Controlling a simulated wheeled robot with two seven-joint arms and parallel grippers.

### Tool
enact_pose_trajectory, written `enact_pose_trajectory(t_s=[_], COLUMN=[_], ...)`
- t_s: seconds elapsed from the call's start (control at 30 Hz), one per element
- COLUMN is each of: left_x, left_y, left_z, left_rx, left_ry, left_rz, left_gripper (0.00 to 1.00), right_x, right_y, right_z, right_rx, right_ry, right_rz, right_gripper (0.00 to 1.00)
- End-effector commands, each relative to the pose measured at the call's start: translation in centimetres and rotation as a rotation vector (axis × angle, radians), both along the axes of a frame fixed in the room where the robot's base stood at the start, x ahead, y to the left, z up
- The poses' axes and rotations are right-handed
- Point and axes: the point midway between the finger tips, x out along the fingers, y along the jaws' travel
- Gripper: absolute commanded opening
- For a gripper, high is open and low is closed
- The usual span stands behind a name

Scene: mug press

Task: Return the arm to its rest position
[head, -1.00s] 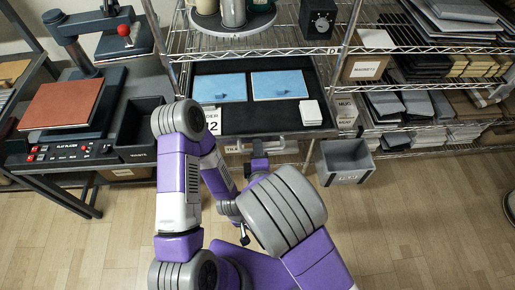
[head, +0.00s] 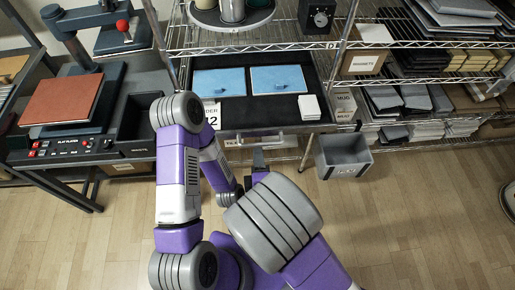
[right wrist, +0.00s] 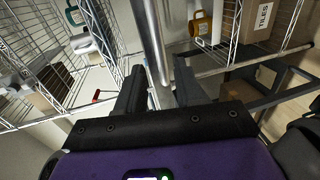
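My right gripper (head: 258,158) shows in part in the head view, in front of the black shelf tray, with my own arm link hiding much of it. In the right wrist view its two dark fingers (right wrist: 158,88) stand apart with nothing held between them; a metal post shows behind the gap. My left arm comes in at the left of the head view, but I cannot make out its gripper.
The wire rack holds a black tray (head: 240,112) with two blue sheets (head: 277,79). A press with a brown plate (head: 62,99) stands at left. The wooden floor (head: 420,220) at right is clear.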

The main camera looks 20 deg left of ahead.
Motion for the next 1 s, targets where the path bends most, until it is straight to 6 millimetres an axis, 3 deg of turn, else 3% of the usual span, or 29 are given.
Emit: enact_pose_trajectory(t_s=[0.17,0.73,0.87,1.0], left_x=[0.0,0.0,0.0,0.0], left_y=[0.0,0.0,0.0,0.0], left_z=[0.1,0.2,0.3,0.6], left_rx=[0.000,0.000,0.000,0.000], left_ry=[0.000,0.000,0.000,0.000], left_rz=[0.000,0.000,0.000,0.000], left_gripper=[0.43,0.43,0.43,0.43], right_x=[-0.8,-0.5,0.5,1.5], right_y=[-0.3,-0.7,-2.5,-6.1], right_z=[0.2,-0.2,-2.6,-7.2], right_rx=[-0.001,0.008,0.069,0.210], right_ry=[0.000,0.020,0.146,0.398], right_rz=[0.000,-0.011,-0.076,-0.222], right_gripper=[0.36,0.36,0.36,0.36])
